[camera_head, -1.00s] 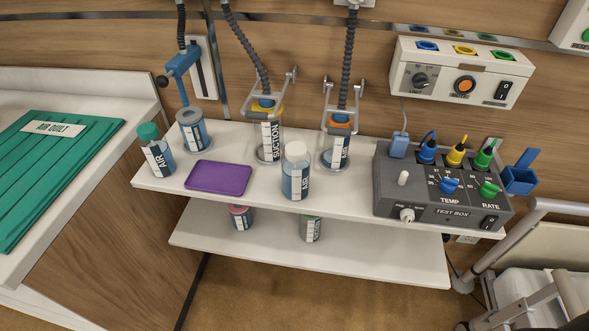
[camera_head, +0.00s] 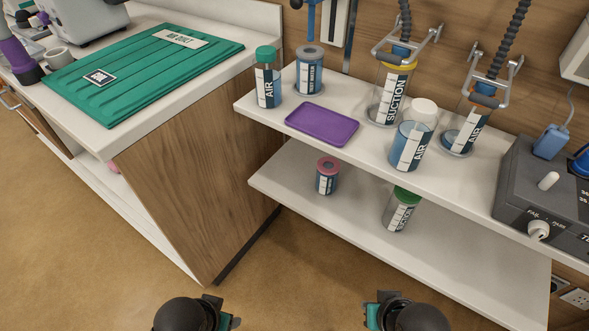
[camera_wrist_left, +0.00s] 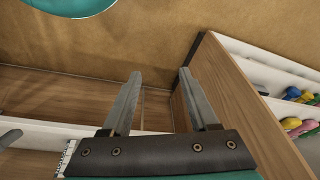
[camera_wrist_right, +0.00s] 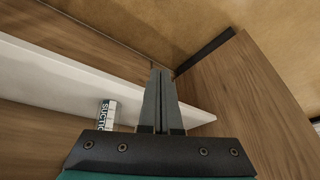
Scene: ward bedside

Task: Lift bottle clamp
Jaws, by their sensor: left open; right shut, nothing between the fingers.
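A dark ribbed hose rises from each. A loose AIR bottle with a white cap (camera_head: 408,148) stands in front of them. My left gripper (camera_wrist_left: 159,73) is open and empty over the floor and cabinet side. My right gripper (camera_wrist_right: 160,72) is shut and empty, low before the shelves. Both arms end at the bottom of the head view, far from the clamps.
The upper shelf also holds a purple tray (camera_head: 322,125), a green-capped AIR bottle (camera_head: 267,83), another bottle (camera_head: 309,72) and the grey test box (camera_head: 540,185). Two bottles (camera_head: 327,176) (camera_head: 401,212) stand on the lower shelf (camera_head: 330,212). A counter with a green quilt (camera_head: 140,75) is left.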

